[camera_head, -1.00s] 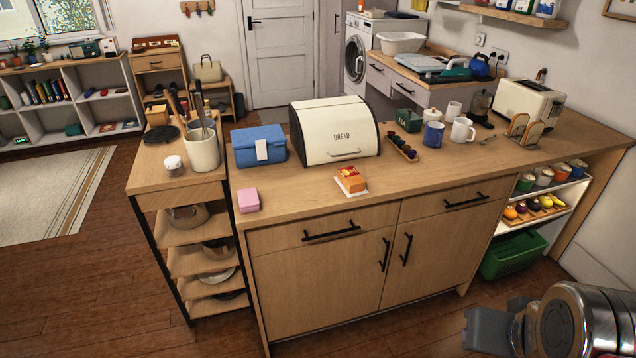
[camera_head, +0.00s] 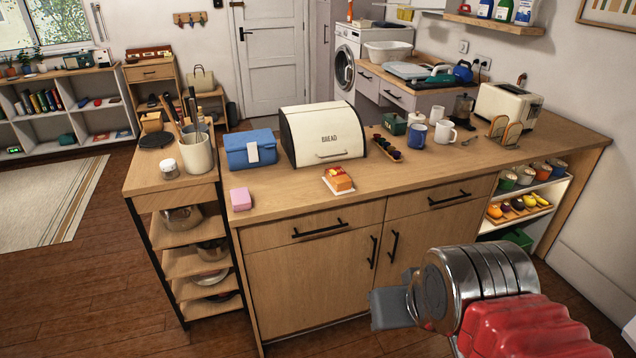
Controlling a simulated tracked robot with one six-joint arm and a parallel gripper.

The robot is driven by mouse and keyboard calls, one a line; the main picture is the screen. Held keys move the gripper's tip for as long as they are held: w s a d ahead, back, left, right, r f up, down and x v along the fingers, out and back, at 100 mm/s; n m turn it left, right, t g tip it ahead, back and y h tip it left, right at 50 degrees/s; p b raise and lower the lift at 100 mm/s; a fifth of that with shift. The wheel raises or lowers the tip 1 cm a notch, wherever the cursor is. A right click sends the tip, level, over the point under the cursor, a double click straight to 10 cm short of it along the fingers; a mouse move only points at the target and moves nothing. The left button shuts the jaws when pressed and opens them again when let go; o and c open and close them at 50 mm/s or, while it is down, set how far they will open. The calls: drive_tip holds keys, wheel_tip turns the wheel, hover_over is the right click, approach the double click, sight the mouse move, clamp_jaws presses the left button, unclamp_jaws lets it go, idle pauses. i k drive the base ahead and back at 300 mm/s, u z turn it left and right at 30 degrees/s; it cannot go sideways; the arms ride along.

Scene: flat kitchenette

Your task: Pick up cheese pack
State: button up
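The cheese pack looks to be the small orange and yellow block (camera_head: 338,179) lying on a white sheet or plate near the front edge of the counter, in front of the bread bin. My gripper (camera_head: 391,308) is at the lower right, in front of the cabinet doors and below the counter top. It is well apart from the pack. Only a grey part of its end shows, so its fingers and opening cannot be made out. My arm hides part of the cabinet front.
The wooden counter (camera_head: 440,170) holds a cream bread bin (camera_head: 325,135) behind the pack, a blue box (camera_head: 250,149) and a pink block (camera_head: 241,198) to the left, and a dark egg-like row on a tray (camera_head: 388,149) to the right. Bare counter lies right of the pack.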

sight(336, 178)
drive_tip(key=z, duration=0.65)
drive_tip(key=i, duration=1.35)
drive_tip(key=u, duration=1.3)
